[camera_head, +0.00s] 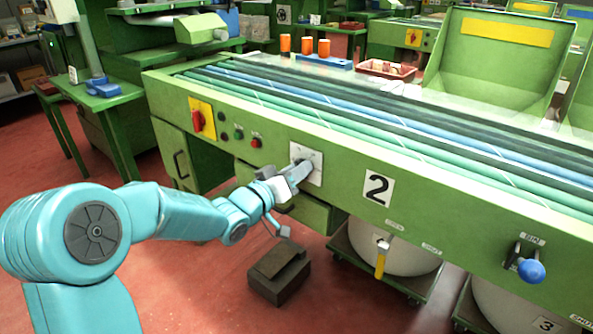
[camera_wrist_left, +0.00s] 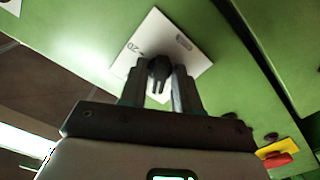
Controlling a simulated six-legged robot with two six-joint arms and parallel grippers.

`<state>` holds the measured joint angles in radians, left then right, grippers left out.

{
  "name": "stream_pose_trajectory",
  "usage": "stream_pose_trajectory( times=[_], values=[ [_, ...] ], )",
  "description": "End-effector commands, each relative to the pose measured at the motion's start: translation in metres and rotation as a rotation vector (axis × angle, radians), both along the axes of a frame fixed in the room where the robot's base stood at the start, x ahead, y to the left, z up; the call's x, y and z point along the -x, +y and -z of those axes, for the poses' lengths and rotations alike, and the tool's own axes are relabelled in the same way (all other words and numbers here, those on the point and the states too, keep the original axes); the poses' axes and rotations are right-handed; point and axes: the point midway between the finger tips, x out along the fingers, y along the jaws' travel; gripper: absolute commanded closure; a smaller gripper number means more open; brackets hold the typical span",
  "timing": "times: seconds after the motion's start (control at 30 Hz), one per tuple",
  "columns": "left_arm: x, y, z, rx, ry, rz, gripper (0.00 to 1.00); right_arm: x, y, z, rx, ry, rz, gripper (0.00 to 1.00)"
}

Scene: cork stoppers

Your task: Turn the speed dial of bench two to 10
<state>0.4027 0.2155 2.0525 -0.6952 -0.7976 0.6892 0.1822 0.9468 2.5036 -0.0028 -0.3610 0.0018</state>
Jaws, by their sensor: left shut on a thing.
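The speed dial is a dark knob (camera_wrist_left: 158,69) on a white square plate (camera_head: 311,158) on the green front of the bench marked 2 (camera_head: 377,188). In the left wrist view the plate (camera_wrist_left: 190,52) shows a "20" and a small label; the rest of its scale is hidden or too small to read. My left gripper (camera_head: 300,170) reaches the plate from the left, and in the left wrist view its two fingers (camera_wrist_left: 158,82) stand on either side of the knob, shut on it. The gripper covers the knob in the head view. My right gripper is not seen.
Left of the dial are a red switch on a yellow plate (camera_head: 202,118) and a red button (camera_head: 256,142). A yellow-handled valve (camera_head: 381,258) and a blue-knobbed lever (camera_head: 530,270) are to the right. A dark box (camera_head: 279,274) stands on the red floor below.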

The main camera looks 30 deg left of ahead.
Motion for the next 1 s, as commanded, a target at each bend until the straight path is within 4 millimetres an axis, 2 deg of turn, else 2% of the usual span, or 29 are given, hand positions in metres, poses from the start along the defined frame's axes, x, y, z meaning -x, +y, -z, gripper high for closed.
stream_pose_trajectory(
  times=[0.1, 0.13, 0.43, 0.57, 0.67, 1.0],
  values=[
    [0.0, 0.0, 0.0, 0.0, 0.0, -0.001, 0.99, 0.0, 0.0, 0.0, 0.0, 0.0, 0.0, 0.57],
    [0.0, 0.0, 0.0, 0.0, 0.0, -0.001, 0.6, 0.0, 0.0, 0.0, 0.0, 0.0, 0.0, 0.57],
    [0.001, 0.0, 0.0, -0.001, 0.0, -0.001, 0.6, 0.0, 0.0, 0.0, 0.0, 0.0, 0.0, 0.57],
    [0.012, 0.002, -0.001, -0.001, 0.001, -0.003, 0.6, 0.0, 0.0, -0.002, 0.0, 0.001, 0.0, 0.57],
    [0.033, 0.004, -0.002, -0.001, 0.001, -0.004, 0.6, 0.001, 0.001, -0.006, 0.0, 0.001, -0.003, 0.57],
    [0.122, 0.012, -0.002, 0.0, 0.002, -0.007, 0.6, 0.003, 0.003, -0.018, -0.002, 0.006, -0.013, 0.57]
  ],
)
